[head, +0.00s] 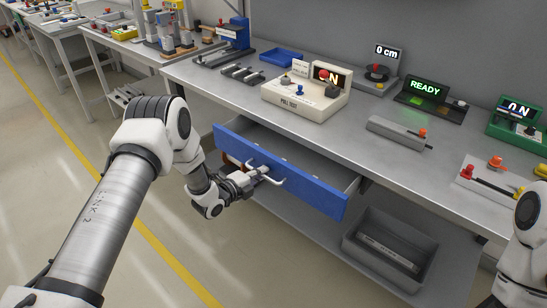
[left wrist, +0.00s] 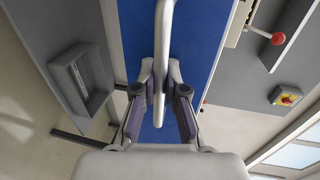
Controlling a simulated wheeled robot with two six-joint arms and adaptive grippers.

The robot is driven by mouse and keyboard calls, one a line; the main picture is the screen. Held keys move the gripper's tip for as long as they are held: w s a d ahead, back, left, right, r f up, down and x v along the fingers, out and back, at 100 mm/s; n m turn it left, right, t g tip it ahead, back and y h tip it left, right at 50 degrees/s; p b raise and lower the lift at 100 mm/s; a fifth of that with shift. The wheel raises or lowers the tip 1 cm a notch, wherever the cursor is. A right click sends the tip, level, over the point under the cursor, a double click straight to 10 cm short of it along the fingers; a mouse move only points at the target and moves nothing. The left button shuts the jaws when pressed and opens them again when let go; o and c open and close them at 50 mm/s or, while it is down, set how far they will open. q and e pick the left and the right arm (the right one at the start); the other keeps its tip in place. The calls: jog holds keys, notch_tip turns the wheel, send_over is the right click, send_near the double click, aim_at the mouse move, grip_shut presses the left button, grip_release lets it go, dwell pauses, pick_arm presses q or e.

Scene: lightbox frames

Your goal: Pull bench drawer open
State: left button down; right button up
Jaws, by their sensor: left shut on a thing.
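The bench drawer (head: 285,168) has a blue front and stands partly open under the bench top, with its grey inside showing behind the front. Its pale bar handle (head: 268,177) runs along the front. My left gripper (head: 262,172) is shut on the handle. In the left wrist view the handle (left wrist: 162,40) crosses the blue drawer front (left wrist: 200,50), and the fingers of my left gripper (left wrist: 160,88) close around it. My right gripper is out of view; only part of my right arm shows at the right edge.
The grey bench top (head: 230,90) carries a pull test box (head: 305,100), a READY display (head: 425,88) and a blue tray (head: 281,57). A grey bin (head: 385,255) sits on the lower shelf, below and right of the drawer. The floor at left is clear.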

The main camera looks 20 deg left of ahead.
pick_arm(q)
jog(key=shift+f+p+v, duration=0.25)
jog(key=shift+p+v, duration=0.1)
jog(key=shift+v, duration=0.8)
jog(key=shift+f+p+v, duration=0.25)
jog(key=shift+p+v, duration=0.05)
jog(key=shift+v, duration=0.85)
jog(key=shift+s, duration=0.15)
jog(key=c, duration=1.2)
grip_release()
jog(key=shift+d, duration=0.1)
jog(key=v, duration=1.2)
jog(key=shift+f, duration=0.1)
